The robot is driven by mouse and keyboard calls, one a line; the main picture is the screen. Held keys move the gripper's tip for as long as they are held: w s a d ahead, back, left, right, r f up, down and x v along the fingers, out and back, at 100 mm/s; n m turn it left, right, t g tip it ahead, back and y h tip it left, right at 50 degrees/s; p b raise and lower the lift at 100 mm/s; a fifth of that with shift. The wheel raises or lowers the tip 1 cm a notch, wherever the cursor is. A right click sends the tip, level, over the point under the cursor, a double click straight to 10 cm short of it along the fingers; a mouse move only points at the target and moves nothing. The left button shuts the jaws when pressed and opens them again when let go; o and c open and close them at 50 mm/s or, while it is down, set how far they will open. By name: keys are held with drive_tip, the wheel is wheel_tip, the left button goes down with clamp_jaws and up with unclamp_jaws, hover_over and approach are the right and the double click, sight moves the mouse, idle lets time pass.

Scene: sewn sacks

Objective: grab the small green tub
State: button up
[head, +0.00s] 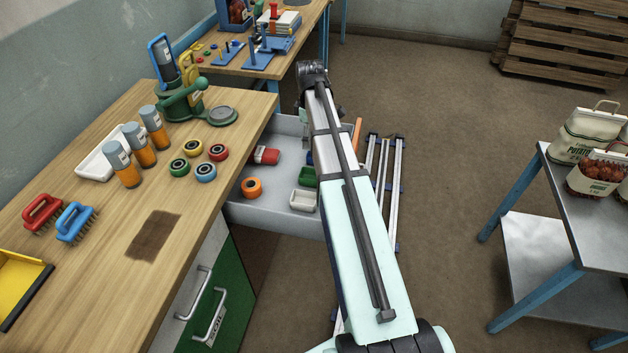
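A small green tub (307,177) sits in the open grey drawer (278,223) below the workbench, towards the drawer's right side. Its right edge is close to, or partly covered by, my arm in this view. A small whitish tub (303,200) stands just in front of it. My arm stretches from the bottom of the picture up over the right part of the drawer.
The drawer also holds an orange roll (252,188) and a red item (266,156). The workbench (95,285) carries brushes, bottles, tape rolls and a green press. Metal rails (396,190) lie right of the drawer. A metal table (590,220) with potato sacks stands at right.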

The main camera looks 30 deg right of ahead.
drive_tip(key=f, duration=0.1)
drive_tip(key=p, duration=0.3)
approach(312, 174)
drive_tip(key=shift+s+a+f, duration=0.75)
drive_tip(key=shift+s+f, duration=0.25)
drive_tip(key=shift+s, duration=0.1)
drive_tip(key=shift+s+f+p, duration=0.1)
drive_tip(key=shift+f+p, duration=1)
drive_tip(key=shift+f, duration=1.55)
drive_tip(key=c, duration=1)
